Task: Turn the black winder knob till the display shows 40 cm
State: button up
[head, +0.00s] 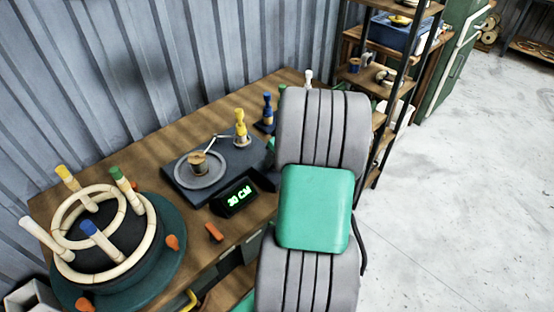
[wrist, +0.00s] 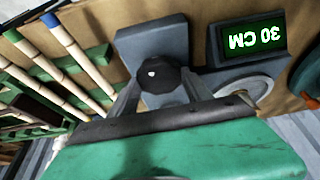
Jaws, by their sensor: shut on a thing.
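The black winder knob (wrist: 159,73) shows in the wrist view on a grey block. My gripper (wrist: 158,92) is shut on the knob, with a finger on each side of it. In the head view my green and grey arm hides the knob and the gripper. The display (head: 238,196) glows green and reads 30 CM. It also shows upside down in the wrist view (wrist: 254,39). The dark winder base (head: 185,185) carries a round plate (head: 203,176) with a small spool on it.
A round bending jig (head: 150,255) with coloured pegs and rattan rings stands at the left of the bench (head: 130,160). Yellow and blue-topped pieces (head: 240,122) stand behind. A shelf (head: 385,100) is at the back right. Rattan poles (wrist: 62,65) lie in a green rack in the wrist view.

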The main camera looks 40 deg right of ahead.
jog(key=m, duration=0.1)
jog(key=m+h+b, duration=0.1)
jog(key=m, duration=0.2)
jog(key=shift+a+f+m+h+b, duration=0.1)
jog(key=shift+a+m+h+b, duration=0.2)
jog(key=shift+h, duration=0.1)
jog(key=shift+w+m+g+h+b, duration=0.1)
jog(key=shift+m+g+h+b, duration=0.5)
jog(key=shift+m, duration=1.3)
jog(key=o, duration=1.4)
jog(key=shift+c, duration=0.2)
jog(key=v, duration=0.8)
